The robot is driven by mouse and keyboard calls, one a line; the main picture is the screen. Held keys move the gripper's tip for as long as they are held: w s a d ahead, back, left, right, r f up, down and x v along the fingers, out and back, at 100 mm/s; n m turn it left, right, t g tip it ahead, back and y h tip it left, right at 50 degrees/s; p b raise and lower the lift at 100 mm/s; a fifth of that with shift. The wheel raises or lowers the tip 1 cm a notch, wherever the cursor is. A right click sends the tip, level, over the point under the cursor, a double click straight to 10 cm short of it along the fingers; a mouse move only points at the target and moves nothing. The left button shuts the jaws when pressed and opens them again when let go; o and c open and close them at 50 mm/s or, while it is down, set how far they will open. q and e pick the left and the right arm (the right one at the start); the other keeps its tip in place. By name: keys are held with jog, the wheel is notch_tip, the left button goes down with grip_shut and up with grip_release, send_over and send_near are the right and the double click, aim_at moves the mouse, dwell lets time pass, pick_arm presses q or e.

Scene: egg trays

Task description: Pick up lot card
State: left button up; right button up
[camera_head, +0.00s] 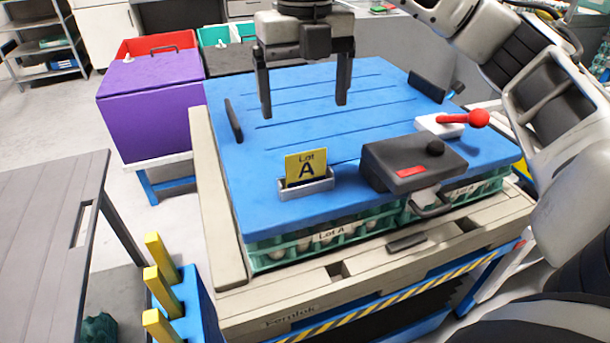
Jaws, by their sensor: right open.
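My right gripper (305,108) is open and empty, pointing down above the lid. In the picture its two dark fingers are above and behind the card, apart from it. My left gripper is not in view.
A dark box with a knob and red label (413,163) and a white block with a red-balled lever (440,124) stand right of the card. Green egg trays (290,242) sit under the lid. Yellow posts (160,258) rise at front left. A purple box (150,105) stands back left.

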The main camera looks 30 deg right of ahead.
aim_at(306, 156)
notch_tip(306, 156, down, 11)
jog(key=shift+s+d+p, duration=0.1)
jog(key=shift+p, duration=0.25)
jog(key=shift+c, duration=0.3)
jog(key=c, duration=1)
